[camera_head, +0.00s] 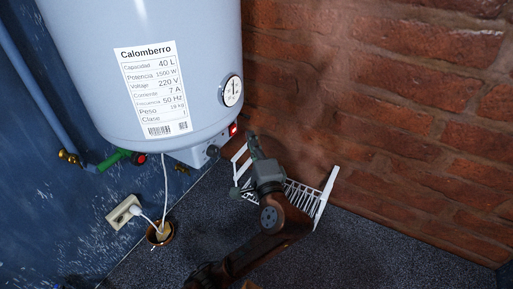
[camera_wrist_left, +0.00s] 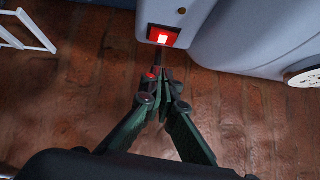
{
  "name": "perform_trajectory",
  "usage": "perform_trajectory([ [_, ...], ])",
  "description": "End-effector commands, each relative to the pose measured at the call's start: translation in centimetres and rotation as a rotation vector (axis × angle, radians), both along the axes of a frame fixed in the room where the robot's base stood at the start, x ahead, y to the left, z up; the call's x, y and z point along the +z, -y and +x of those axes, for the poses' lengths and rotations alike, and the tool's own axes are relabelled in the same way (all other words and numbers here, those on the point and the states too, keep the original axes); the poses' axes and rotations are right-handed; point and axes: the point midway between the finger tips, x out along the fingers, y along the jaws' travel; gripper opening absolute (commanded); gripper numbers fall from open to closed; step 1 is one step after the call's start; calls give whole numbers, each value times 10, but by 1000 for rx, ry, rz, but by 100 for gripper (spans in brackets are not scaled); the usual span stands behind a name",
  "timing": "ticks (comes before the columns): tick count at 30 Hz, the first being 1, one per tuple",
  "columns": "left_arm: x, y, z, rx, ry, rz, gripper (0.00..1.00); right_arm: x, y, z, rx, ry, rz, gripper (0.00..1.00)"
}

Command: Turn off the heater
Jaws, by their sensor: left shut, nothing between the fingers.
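The heater (camera_head: 205,65) is a large pale cylinder with a printed label and a round dial (camera_head: 232,91), hanging at the upper left of the head view. Its red lit switch (camera_head: 233,129) sits low on the heater, below the dial. The switch also shows at the top middle of the wrist view (camera_wrist_left: 163,37), glowing red. My left gripper (camera_head: 251,136) is shut and empty, just right of the switch in the head view. In the wrist view its closed fingertips (camera_wrist_left: 160,66) point at the switch from just below; I cannot tell whether they touch it. My right gripper is not in view.
A white wire rack (camera_head: 318,200) stands behind my left arm, near the brick wall (camera_head: 400,120). A socket with a plugged cord (camera_head: 124,212), a copper-coloured pot (camera_head: 159,233) and a green-handled pipe fitting (camera_head: 113,159) are at the left. The dark speckled surface at lower right is clear.

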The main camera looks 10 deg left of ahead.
Motion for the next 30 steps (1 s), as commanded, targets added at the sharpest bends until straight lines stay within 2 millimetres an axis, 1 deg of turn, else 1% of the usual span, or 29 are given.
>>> perform_trajectory([
  [1, 4, -11, 2, 5, 1, 1, 0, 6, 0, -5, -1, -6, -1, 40],
  [3, 5, -19, 5, 3, 1, 1, 0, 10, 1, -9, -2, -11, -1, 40],
  [9, 5, -33, 11, 1, 0, -1, 0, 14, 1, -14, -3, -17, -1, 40],
  [20, 4, -35, 12, 1, 0, -1, 0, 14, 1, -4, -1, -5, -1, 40],
  [24, 9, -41, 14, 1, -1, -3, 0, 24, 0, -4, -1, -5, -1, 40],
  [26, 7, -39, 14, 0, 1, -1, 0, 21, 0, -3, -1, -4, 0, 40],
  [30, 7, -39, 14, 1, 1, -1, 0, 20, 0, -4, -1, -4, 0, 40],
])
